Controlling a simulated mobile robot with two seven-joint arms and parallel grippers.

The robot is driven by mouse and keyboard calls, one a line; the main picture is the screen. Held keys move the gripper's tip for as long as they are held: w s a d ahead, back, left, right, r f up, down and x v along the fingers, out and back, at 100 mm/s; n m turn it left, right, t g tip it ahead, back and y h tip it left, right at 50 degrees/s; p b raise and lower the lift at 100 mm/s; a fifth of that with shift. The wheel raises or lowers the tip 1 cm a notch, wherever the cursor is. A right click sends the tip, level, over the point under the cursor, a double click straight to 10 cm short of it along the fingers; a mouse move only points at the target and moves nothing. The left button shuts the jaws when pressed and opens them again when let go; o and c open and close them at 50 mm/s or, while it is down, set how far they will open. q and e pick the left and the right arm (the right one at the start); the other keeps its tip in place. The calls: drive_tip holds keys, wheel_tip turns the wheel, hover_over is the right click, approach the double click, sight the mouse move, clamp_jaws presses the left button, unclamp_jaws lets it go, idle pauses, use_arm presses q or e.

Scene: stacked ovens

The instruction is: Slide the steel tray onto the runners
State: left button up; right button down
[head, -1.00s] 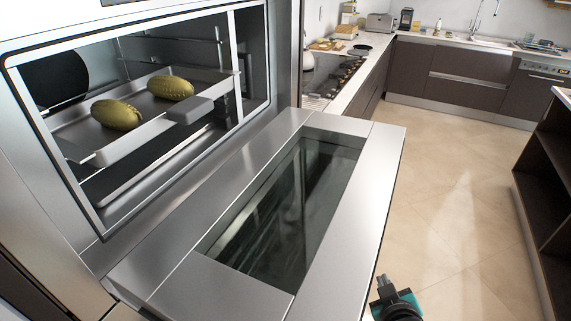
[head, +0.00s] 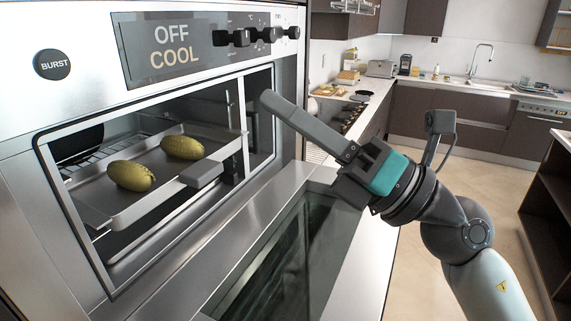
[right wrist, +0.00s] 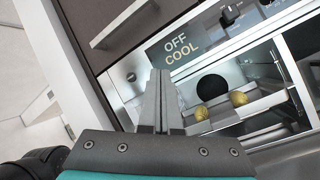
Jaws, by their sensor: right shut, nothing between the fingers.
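The steel tray (head: 130,211) is inside the open upper oven, its front rim near the opening, with a grey handle (head: 202,171) on the front. It also shows in the right wrist view (right wrist: 262,106). Two yellow-green, bumpy oblong items (head: 131,176) lie on it. Wire runners (head: 85,168) show behind the tray at left; whether the tray's edges rest on them I cannot tell. My right gripper (head: 267,100) is shut and empty, raised right of the tray and apart from it. It also shows in the right wrist view (right wrist: 160,75). My left gripper is not in view.
The oven door (head: 255,225) is folded down below the opening. A control panel (head: 175,52) above reads OFF COOL, with several knobs (head: 268,35) and a BURST button (head: 52,64). A counter (head: 372,105) runs behind; open floor (head: 475,178) lies to the right.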

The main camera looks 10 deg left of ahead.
wheel_tip(320, 180, down, 4)
drive_tip(key=a+n+g+h, duration=0.3)
drive_tip(key=n+h, duration=0.1)
drive_tip(key=n, duration=0.1)
drive_tip(key=n+t+h, duration=0.2)
drive_tip(key=h, duration=0.4)
approach(192, 165)
drive_tip(key=shift+w+a+f, duration=0.1)
drive_tip(key=shift+w+f, duration=0.05)
drive_tip(key=shift+f, duration=0.5)
drive_tip(key=shift+w+a+f, duration=0.1)
drive_tip(key=shift+a+f, duration=0.05)
drive_tip(key=shift+f, duration=0.5)
drive_tip(key=shift+a, duration=0.1)
idle(0.5)
drive_tip(key=shift+w+a+b, duration=0.15)
drive_tip(key=shift+w+a, duration=0.35)
drive_tip(key=shift+a, duration=0.8)
drive_tip(key=shift+w+a+b, duration=0.1)
drive_tip(key=shift+w+a, duration=0.4)
drive_tip(key=shift+a, duration=0.8)
drive_tip(key=shift+w+a+b, duration=0.15)
drive_tip(key=shift+w+a, duration=0.35)
drive_tip(key=shift+a, duration=0.85)
drive_tip(key=s+d+b, duration=0.2)
drive_tip(key=s+d, duration=0.1)
drive_tip(key=d, duration=0.6)
drive_tip(key=shift+s+d, duration=0.2)
drive_tip(key=shift+d, duration=0.05)
